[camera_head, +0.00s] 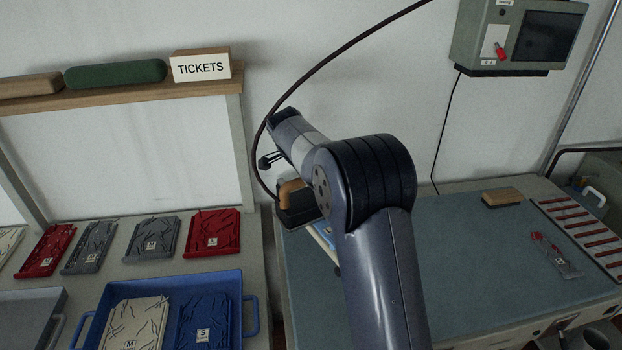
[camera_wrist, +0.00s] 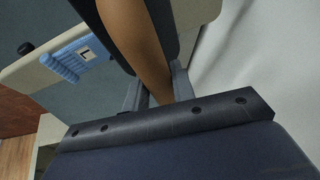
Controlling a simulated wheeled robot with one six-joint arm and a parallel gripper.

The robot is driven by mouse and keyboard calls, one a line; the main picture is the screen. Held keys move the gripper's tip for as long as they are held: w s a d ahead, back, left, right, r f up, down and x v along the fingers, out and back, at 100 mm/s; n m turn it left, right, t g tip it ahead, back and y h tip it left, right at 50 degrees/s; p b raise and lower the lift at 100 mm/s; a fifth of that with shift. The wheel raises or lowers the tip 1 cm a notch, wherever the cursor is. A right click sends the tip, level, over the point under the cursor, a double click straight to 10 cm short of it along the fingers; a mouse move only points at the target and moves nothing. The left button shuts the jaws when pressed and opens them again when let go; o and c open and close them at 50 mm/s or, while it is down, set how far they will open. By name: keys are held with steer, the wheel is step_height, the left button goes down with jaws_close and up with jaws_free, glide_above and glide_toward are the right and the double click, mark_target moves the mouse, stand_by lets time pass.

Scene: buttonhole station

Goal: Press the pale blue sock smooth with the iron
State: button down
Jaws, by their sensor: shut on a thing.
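The iron has a dark body (camera_head: 297,214) and a tan handle (camera_head: 290,189). In the head view it is at the left edge of the blue-grey worktop, partly behind my arm. In the wrist view my gripper (camera_wrist: 155,92) is shut on the tan handle (camera_wrist: 132,38), with the dark iron body beyond it. The pale blue ribbed sock (camera_wrist: 64,68) with an "L" tag lies on a pale narrow board (camera_wrist: 28,72), left of the iron in the wrist view. In the head view my arm hides most of the sock. I cannot tell whether the iron touches anything beneath it.
A blue tray (camera_head: 238,283) with folded pieces stands lower left, below a row of folded pieces. A brush-like block (camera_head: 502,197) and a striped rack (camera_head: 585,228) are on the right. A dark cable (camera_head: 330,62) arcs overhead.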

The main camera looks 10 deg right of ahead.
steer(key=shift+w+r, duration=0.1)
steer(key=shift+r, duration=0.15)
steer(key=shift+r+p, duration=1.75)
steer(key=shift+r, duration=1.2)
